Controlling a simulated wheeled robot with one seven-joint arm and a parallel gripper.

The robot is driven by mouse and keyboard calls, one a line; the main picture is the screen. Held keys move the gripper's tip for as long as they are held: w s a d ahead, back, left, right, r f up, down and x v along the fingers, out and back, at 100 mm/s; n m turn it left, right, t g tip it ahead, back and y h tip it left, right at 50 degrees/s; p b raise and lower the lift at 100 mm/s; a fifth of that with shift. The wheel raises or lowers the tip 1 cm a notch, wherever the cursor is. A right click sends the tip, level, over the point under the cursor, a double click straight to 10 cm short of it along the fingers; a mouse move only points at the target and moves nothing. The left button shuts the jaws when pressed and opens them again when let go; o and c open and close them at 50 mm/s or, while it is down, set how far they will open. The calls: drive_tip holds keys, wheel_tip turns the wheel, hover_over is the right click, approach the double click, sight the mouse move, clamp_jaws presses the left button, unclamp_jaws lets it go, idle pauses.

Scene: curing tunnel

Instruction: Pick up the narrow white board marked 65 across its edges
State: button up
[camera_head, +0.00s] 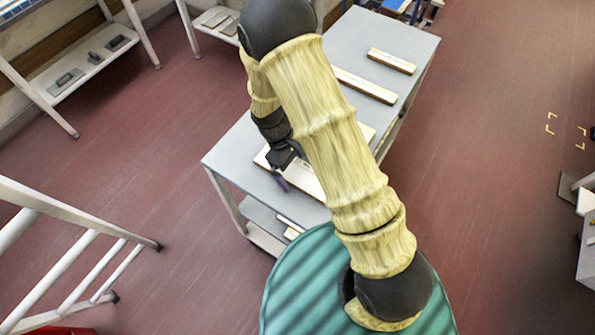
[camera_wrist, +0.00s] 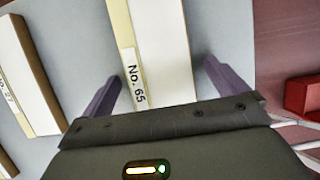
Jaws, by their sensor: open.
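The white board marked No. 65 (camera_wrist: 164,60) has a tan edge strip carrying its label and lies flat on the grey table. In the wrist view it runs between the two purple fingers of my gripper (camera_wrist: 162,72), with a gap on each side. My gripper is open and empty. In the head view my gripper (camera_head: 283,184) is low over the near end of the table (camera_head: 226,160), above a pale board (camera_head: 308,182) that my arm partly covers. No label can be read there. The fingers' height above the board is hard to judge.
Another labelled white board (camera_wrist: 40,80) lies left of the 65 board in the wrist view. More boards (camera_head: 391,61) (camera_head: 364,86) lie farther along the table. A red block (camera_wrist: 304,96) shows at the right. A white ladder-like frame (camera_head: 80,260) stands at the left.

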sight(296, 171)
drive_tip(key=c, duration=1.1)
drive_tip(key=shift+r, duration=0.15)
drive_tip(key=shift+c, duration=0.2)
wheel_tip(296, 171, up, 10)
drive_tip(key=b, duration=0.1)
